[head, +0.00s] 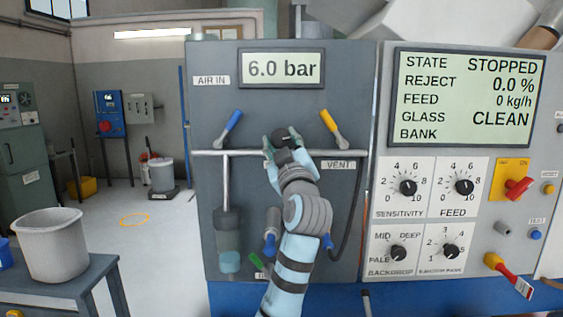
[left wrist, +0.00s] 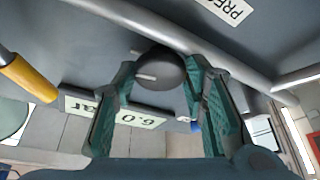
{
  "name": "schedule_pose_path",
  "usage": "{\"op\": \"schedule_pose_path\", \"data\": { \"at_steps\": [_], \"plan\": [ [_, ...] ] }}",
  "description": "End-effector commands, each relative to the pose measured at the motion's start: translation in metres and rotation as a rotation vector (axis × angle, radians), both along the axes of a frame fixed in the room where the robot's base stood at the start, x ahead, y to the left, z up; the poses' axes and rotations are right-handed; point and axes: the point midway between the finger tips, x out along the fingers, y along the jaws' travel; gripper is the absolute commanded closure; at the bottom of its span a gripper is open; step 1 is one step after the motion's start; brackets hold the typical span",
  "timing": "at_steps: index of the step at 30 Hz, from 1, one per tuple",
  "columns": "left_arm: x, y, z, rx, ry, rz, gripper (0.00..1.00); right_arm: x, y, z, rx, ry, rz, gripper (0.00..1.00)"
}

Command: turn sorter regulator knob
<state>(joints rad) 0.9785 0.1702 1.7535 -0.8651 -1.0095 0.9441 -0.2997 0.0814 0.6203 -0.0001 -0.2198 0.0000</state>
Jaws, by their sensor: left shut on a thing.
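The black round regulator knob (head: 285,136) sits on the grey panel below the display (head: 281,69) reading 6.0 bar. It has a pale pointer line in the left wrist view (left wrist: 158,72). My left gripper (head: 283,148) is shut on the knob, with its green fingers on either side of it in the left wrist view (left wrist: 155,88). The fingers and arm hide part of the panel below the knob. My right gripper is not in view.
A blue lever (head: 229,127) and a yellow lever (head: 333,128) flank the knob above a horizontal pipe (head: 230,152). A control panel with a status display (head: 466,98) and several knobs is at right. A grey bucket (head: 53,246) stands on a table at left.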

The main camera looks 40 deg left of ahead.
Motion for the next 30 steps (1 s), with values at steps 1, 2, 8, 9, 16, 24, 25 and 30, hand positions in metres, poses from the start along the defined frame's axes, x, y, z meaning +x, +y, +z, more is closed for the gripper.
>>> {"op": "schedule_pose_path", "data": {
  "at_steps": [1,2,8,9,16,24,25,30],
  "plan": [
    [0.0,-0.001,-0.005,-0.031,-0.026,-0.001,0.89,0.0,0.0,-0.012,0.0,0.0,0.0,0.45],
    [0.001,-0.001,-0.004,-0.055,-0.044,-0.002,0.89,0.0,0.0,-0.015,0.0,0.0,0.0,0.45],
    [0.002,-0.002,-0.001,-0.206,-0.158,-0.004,0.89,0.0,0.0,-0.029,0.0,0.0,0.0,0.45],
    [0.002,-0.002,-0.001,-0.236,-0.179,-0.002,0.89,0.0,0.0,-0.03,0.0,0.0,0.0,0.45],
    [0.002,-0.003,0.004,-0.41,-0.312,-0.004,0.89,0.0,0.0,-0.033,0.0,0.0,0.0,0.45],
    [0.003,-0.003,0.008,-0.607,-0.461,-0.004,0.89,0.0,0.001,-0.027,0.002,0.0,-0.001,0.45],
    [0.003,-0.003,0.008,-0.626,-0.476,-0.005,0.89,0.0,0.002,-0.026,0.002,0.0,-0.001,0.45],
    [0.003,-0.003,0.009,-0.725,-0.554,-0.006,0.89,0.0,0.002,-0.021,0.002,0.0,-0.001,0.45]
  ]
}}
